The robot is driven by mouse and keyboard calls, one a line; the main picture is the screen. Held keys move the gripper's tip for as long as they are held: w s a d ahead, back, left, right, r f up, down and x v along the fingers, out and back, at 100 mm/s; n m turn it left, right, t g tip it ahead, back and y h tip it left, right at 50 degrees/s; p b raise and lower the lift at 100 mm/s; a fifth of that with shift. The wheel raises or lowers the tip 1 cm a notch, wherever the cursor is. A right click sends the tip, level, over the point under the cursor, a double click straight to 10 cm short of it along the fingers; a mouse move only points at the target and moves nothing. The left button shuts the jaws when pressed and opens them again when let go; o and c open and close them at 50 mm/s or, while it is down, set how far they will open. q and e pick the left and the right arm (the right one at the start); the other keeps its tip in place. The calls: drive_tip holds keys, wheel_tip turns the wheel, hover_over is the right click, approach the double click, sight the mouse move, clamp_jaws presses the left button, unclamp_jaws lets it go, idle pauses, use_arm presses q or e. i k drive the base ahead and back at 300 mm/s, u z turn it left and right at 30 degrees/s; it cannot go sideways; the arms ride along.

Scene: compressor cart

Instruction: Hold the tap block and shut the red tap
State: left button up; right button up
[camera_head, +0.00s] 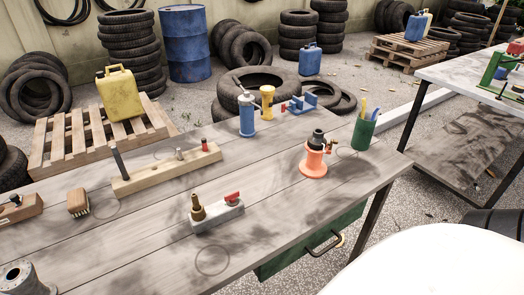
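The tap block (218,218) is a pale grey block on the wooden bench, near the middle of the view. A brass fitting (198,208) stands upright at its left end. The red tap (232,197) is a small red handle on top at its right end. Its handle looks roughly in line with the block's length, but it is too small to be sure. Nothing touches the block. Neither of my grippers shows in this view.
The bench (150,235) is clear around the block. An orange jack (313,162) and a green cup (363,134) stand to the right. A wooden bar with pegs (165,172) lies behind, and a brush (78,202) to the left. A green drawer (290,252) is below the front edge.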

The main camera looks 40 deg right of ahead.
sight(231, 198)
drive_tip(key=k, duration=1.35)
drive_tip(key=z, duration=0.45)
drive_tip(key=i, duration=0.95)
